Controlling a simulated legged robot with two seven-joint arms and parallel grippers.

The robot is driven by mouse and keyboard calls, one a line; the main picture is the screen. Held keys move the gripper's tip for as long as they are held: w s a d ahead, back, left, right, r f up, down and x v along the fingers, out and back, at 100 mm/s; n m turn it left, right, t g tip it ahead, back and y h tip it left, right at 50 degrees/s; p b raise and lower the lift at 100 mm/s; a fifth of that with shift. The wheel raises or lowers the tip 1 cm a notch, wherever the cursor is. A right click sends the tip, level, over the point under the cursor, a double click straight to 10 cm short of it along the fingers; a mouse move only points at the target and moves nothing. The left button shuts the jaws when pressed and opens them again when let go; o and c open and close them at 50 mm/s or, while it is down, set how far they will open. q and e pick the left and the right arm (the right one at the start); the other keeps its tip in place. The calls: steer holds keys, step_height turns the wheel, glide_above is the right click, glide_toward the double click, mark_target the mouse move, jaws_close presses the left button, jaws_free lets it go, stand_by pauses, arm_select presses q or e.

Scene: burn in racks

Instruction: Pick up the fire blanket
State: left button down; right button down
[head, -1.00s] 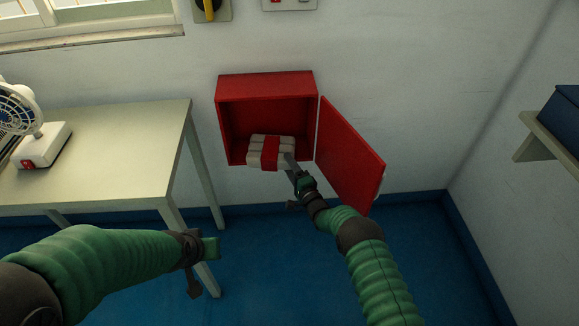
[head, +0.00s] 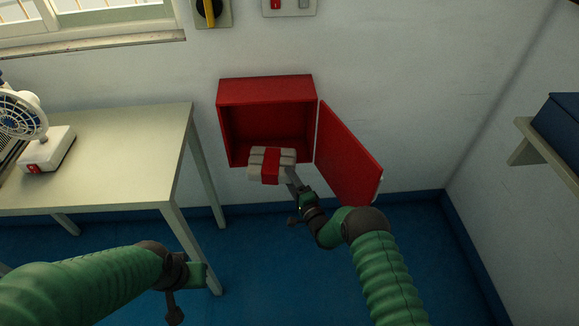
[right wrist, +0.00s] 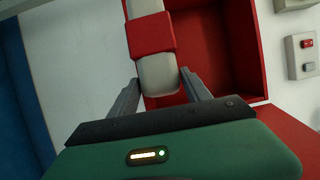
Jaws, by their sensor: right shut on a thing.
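The fire blanket (head: 271,165) is a folded pale bundle with a red band around its middle. It is in front of the open mouth of the red wall cabinet (head: 265,89). My right gripper (head: 290,174) is shut on its right end. In the right wrist view the blanket (right wrist: 158,72) lies between the two grey fingers (right wrist: 158,92), with the red cabinet interior (right wrist: 205,45) behind it. My left gripper (head: 190,290) is low in front of the table, away from the blanket; its fingers do not show clearly.
The cabinet door (head: 347,155) hangs open just right of my right gripper. A pale table (head: 110,150) with a white fan (head: 22,115) stands at the left. A shelf (head: 540,140) with a blue box is on the right wall. Blue floor is clear below.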

steer(key=s+p, duration=0.3)
steer(key=s, duration=1.1)
steer(key=shift+r, duration=0.15)
steer(key=shift+w, duration=0.1)
